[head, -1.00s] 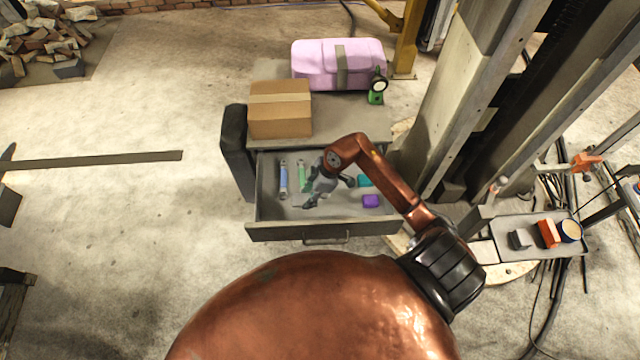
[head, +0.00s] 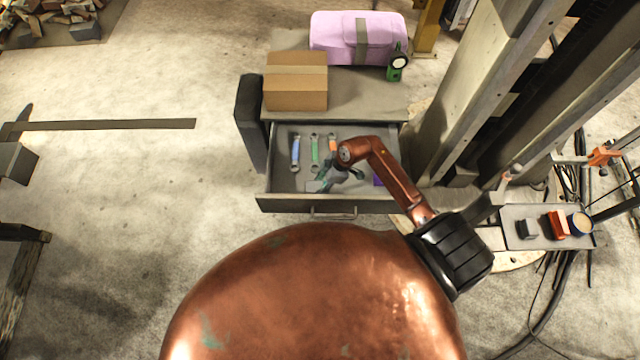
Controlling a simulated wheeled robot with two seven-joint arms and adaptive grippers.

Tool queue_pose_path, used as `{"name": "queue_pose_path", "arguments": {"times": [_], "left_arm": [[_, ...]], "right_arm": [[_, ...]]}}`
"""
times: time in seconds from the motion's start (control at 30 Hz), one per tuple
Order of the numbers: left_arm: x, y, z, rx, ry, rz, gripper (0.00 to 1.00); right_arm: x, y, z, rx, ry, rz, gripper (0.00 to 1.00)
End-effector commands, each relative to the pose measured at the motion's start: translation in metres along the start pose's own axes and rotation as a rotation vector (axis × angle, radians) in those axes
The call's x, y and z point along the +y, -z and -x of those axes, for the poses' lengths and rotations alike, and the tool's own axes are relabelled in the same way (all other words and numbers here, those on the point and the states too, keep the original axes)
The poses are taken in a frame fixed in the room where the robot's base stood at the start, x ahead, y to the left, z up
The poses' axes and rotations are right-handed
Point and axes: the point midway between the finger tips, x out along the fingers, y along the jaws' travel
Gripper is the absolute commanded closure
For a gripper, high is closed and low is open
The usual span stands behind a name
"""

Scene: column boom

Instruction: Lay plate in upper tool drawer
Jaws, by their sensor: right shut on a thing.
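The upper tool drawer (head: 283,187) is pulled open below the top of a grey cabinet (head: 350,107). My right gripper (head: 326,182) is low over the middle front of the drawer, inside its outline. It is shut on a small light grey piece (head: 315,187), which looks like the plate. The fingers and wrist hide part of it, and I cannot tell whether it touches the drawer floor. My left gripper is not in view.
The drawer also holds a blue wrench (head: 295,152), a green wrench (head: 314,152), an orange-ended tool (head: 333,144) and a purple item (head: 377,180) partly behind my arm.

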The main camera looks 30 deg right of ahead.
Motion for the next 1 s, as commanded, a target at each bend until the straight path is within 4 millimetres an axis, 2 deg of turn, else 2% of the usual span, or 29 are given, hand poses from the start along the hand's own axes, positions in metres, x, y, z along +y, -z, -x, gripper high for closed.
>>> {"name": "queue_pose_path", "arguments": {"times": [0.17,0.2,0.43,0.77,0.87,1.0], "left_arm": [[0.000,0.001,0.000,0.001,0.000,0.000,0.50],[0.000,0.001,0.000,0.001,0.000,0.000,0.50],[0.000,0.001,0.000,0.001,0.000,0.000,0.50],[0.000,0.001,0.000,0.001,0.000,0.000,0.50],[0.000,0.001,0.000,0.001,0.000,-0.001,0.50],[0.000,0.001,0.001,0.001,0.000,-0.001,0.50]], "right_arm": [[0.001,0.000,-0.001,0.002,0.000,0.000,1.00],[0.000,-0.001,-0.002,0.000,0.001,-0.001,0.63],[0.000,-0.001,-0.002,0.000,0.000,-0.001,0.47],[0.000,0.000,0.001,0.001,-0.001,0.000,0.47],[0.001,0.000,0.011,0.000,-0.003,-0.001,0.47],[0.001,-0.001,0.036,-0.002,-0.003,0.003,0.47]]}}
